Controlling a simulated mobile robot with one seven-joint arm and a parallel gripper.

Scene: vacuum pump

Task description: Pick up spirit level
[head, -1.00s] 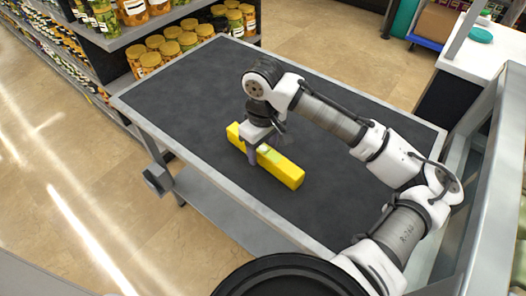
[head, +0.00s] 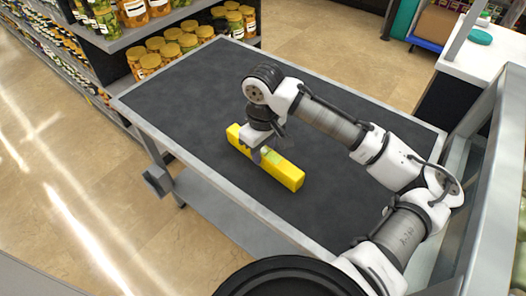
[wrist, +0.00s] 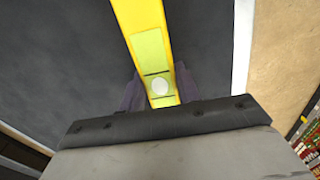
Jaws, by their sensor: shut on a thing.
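The spirit level is a long yellow bar with a pale green vial window. The gripper is shut on the bar. I cannot tell any gap between bar and table.
The table (head: 190,85) has a dark top with a light metal rim, and is otherwise bare. Shelves with jars (head: 170,45) stand beyond its far left end. A white counter (head: 495,50) stands at the right. The tabletop is free around the bar.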

